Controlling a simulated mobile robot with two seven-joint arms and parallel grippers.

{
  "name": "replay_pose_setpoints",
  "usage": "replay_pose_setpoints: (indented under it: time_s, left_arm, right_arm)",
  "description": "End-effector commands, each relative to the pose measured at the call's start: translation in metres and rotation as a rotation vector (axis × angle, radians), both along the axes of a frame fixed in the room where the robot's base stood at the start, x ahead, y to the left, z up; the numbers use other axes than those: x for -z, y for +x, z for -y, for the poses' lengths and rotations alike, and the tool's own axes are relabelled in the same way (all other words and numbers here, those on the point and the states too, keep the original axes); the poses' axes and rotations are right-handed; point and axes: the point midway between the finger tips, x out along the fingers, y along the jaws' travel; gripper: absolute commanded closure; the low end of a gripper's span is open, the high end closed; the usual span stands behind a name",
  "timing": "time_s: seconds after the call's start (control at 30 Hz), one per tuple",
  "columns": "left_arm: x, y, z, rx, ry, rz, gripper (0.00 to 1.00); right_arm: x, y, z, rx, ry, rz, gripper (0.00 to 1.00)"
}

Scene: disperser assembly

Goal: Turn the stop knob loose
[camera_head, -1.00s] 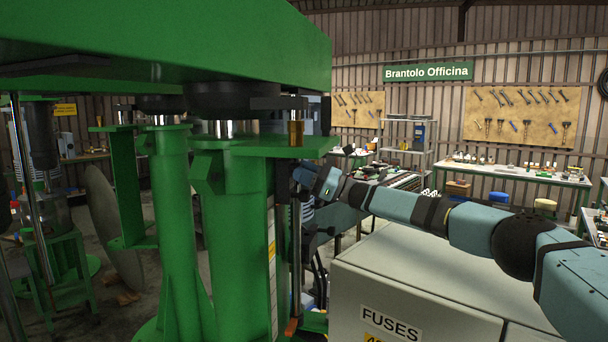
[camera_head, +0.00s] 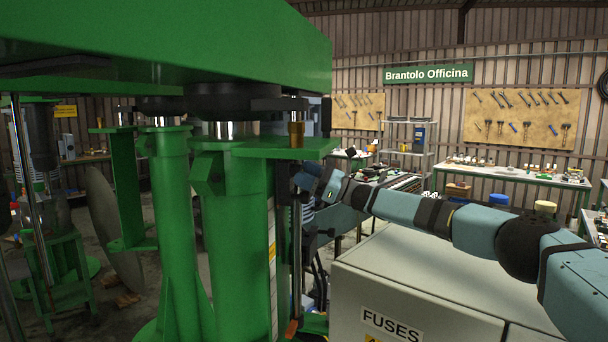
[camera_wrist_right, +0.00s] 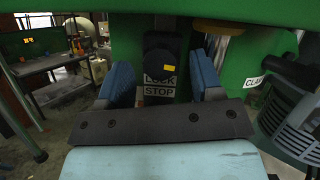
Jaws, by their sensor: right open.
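My right gripper (camera_wrist_right: 161,68) is open, with one blue finger on each side of the knob. A gap shows between each finger and the knob, so I see no contact. In the head view my right gripper (camera_head: 306,180) is partly hidden beside the green machine column, and the knob cannot be seen. My left gripper is not in view.
The green machine's column (camera_head: 240,230) and top beam (camera_head: 200,45) fill the left and centre of the head view. A grey FUSES cabinet (camera_head: 430,290) stands below my right arm. A second label and a grey motor (camera_wrist_right: 300,125) lie right of the fingers.

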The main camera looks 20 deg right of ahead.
Motion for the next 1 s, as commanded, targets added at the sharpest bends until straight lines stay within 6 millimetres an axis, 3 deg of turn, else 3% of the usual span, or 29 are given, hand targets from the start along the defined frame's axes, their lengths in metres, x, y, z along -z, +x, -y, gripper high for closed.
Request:
replay_pose_setpoints:
  time_s: [0.5,0.7,1.0]
  left_arm:
    - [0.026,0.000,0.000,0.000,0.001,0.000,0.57]
    - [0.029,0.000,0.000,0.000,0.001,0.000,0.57]
    - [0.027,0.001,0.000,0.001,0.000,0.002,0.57]
  right_arm:
    - [0.042,-0.044,0.091,0.003,0.000,0.000,0.40]
    - [0.048,-0.052,0.106,0.002,0.000,0.000,0.40]
    - [0.048,-0.053,0.109,0.001,0.000,0.000,0.40]
